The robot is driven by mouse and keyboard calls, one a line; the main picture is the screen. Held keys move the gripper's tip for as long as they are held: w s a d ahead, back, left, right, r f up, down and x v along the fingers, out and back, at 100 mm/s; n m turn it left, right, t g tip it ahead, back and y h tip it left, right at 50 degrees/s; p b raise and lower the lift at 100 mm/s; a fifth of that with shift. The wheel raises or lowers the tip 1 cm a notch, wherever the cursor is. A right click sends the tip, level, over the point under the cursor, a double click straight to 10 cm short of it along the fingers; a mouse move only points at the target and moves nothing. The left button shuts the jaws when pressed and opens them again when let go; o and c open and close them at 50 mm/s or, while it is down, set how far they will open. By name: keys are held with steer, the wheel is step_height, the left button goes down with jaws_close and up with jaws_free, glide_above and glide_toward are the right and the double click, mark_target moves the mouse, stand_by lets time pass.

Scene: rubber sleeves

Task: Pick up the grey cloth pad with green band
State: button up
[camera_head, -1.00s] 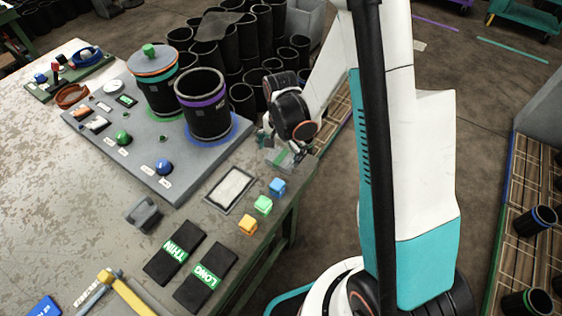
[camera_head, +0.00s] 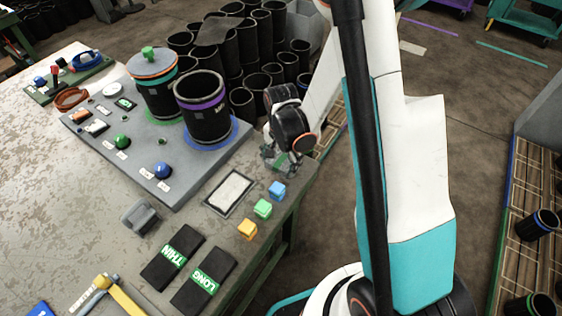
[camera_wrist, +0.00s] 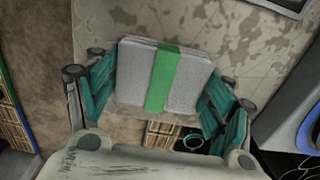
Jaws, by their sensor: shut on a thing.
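The grey cloth pad with green band (camera_wrist: 188,80) is a flat folded stack with a green strip across its middle. In the wrist view it lies between the two teal fingers of my gripper (camera_wrist: 163,92), which are shut on its left and right sides. In the head view my gripper (camera_head: 281,162) is at the table's right edge, beside the grey panel. Only a small part of the pad's green band shows there; the fingers hide most of it. I cannot tell whether the pad touches the table.
The grey panel (camera_head: 205,165) carries two black sleeves (camera_head: 203,110) (camera_head: 153,90) and coloured buttons. A framed pad (camera_head: 230,193) and blue, green and yellow cubes (camera_head: 263,208) lie nearby. Black pads marked THIN (camera_head: 165,270) and LONG (camera_head: 190,298) lie in front. Several black sleeves stand behind the table.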

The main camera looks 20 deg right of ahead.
mark_target(281, 160)
step_height(281, 160, up, 20)
steer(key=p, duration=0.6)
steer(key=o, duration=0.5)
steer(key=c, duration=0.4)
steer(key=shift+f, duration=0.1)
